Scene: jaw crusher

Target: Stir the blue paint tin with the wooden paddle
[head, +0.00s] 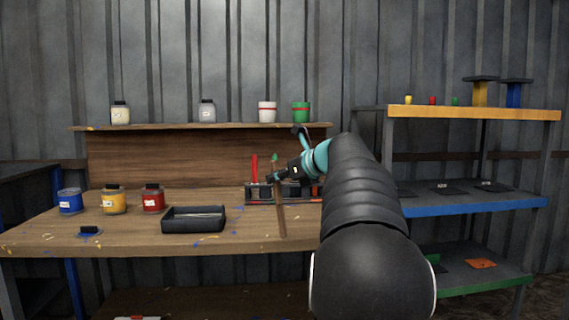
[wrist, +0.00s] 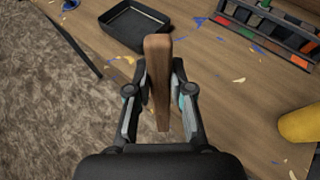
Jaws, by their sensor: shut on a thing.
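The blue paint tin (head: 70,202) stands upright at the left end of the wooden bench in the head view, with a pale label on its front. It is well to the left of my gripper. My gripper (head: 275,178) is shut on the wooden paddle (head: 281,214), which hangs nearly upright over the bench, in front of a tool rack. In the wrist view, my gripper (wrist: 161,86) has the brown paddle (wrist: 158,60) between its two fingers. The tin's inside cannot be made out.
A yellow jar (head: 114,201) and a red jar (head: 153,199) stand right of the tin. A black tray (head: 194,220) lies nearer my gripper. The rack (head: 262,199) is behind the paddle. A yellow rounded thing (wrist: 301,124) shows at right in the wrist view.

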